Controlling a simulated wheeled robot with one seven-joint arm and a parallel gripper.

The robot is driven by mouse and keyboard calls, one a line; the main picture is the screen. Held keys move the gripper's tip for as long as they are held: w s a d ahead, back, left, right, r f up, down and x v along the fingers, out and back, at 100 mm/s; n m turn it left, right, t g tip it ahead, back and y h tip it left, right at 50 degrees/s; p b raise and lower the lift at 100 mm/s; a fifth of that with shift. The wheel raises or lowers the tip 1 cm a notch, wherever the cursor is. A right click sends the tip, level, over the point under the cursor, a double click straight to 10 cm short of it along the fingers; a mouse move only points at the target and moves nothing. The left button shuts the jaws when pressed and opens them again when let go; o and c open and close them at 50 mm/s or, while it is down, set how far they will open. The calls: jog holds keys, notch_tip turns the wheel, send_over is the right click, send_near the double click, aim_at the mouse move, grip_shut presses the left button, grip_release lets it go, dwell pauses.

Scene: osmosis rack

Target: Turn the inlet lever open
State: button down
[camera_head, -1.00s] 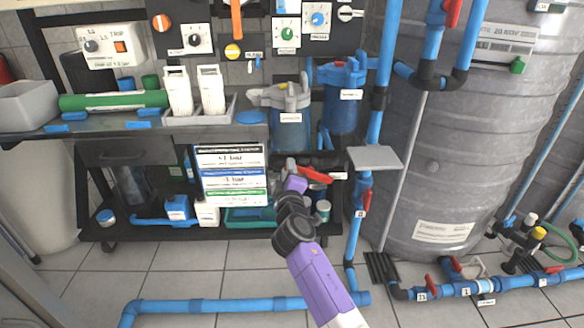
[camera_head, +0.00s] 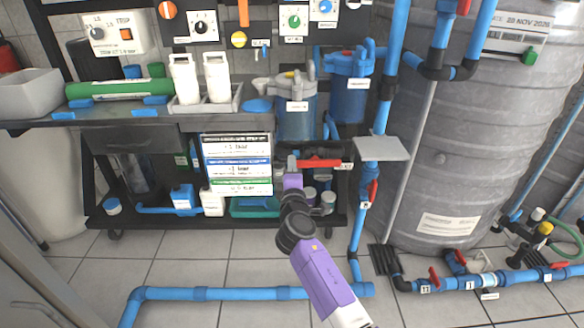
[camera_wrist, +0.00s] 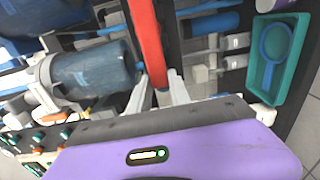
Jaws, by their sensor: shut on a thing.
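A red lever (camera_head: 318,163) lies almost level in the head view, below the blue filter housings and beside a small white label. In the wrist view the red lever (camera_wrist: 149,42) runs down from the top edge between my two pale fingers. My gripper (camera_wrist: 160,92) is shut on the lever near its lower end in that view. In the head view my purple gripper (camera_head: 292,182) reaches up to the lever's left part, and its fingertips are too small to make out there. The lever's pivot is not clearly visible.
A sign board (camera_head: 237,164) stands just left of my gripper. Filter housings (camera_head: 295,108) hang above, and a grey plate (camera_head: 381,148) juts out to the right beside a blue vertical pipe. A blue floor pipe (camera_head: 215,294) crosses the tiles in front. A large grey tank (camera_head: 450,150) fills the right.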

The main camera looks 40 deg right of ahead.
jog(key=shift+f, duration=0.15)
jog(key=c, duration=1.2)
grip_release()
jog(key=p+v, duration=0.2)
jog(key=v, duration=0.6)
jog(key=shift+w, duration=0.1)
